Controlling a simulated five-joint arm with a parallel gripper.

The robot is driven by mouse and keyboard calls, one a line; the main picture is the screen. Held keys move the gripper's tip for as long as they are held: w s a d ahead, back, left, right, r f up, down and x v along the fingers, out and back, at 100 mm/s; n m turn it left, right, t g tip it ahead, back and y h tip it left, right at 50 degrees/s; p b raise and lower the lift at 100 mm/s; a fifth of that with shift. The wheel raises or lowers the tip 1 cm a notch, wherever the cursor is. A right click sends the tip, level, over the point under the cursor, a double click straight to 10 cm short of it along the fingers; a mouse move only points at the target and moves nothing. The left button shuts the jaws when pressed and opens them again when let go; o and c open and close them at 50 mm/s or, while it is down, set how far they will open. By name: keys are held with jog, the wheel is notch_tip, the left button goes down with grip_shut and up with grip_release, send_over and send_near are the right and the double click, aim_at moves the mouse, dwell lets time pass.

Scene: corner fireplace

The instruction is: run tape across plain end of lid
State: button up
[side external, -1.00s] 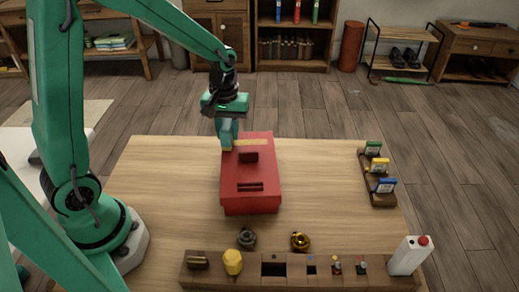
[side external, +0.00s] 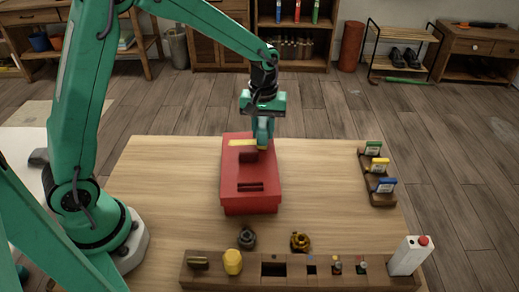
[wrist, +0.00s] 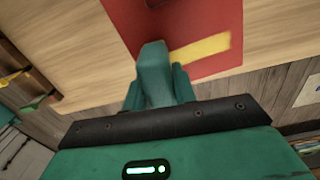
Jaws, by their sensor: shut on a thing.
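A red box with a red lid (side external: 235,172) stands on the wooden table. A raised dark red block (side external: 247,157) and a dark slotted piece (side external: 250,187) are on its top. A yellow strip (side external: 241,142) lies across the far end of the lid; it also shows in the wrist view (wrist: 200,48). My gripper (side external: 263,140) is at the right end of this strip, low over the lid.
A dark ring (side external: 246,238) and a brass one (side external: 300,241) lie before the box. A holder (side external: 377,192) with coloured cases stands at right.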

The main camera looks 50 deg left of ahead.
jog(key=shift+w+d, duration=0.55)
jog(key=shift+w, duration=0.1)
notch_tip(320, 180, up, 8)
jog(key=shift+s, duration=0.1)
dwell(0.5)
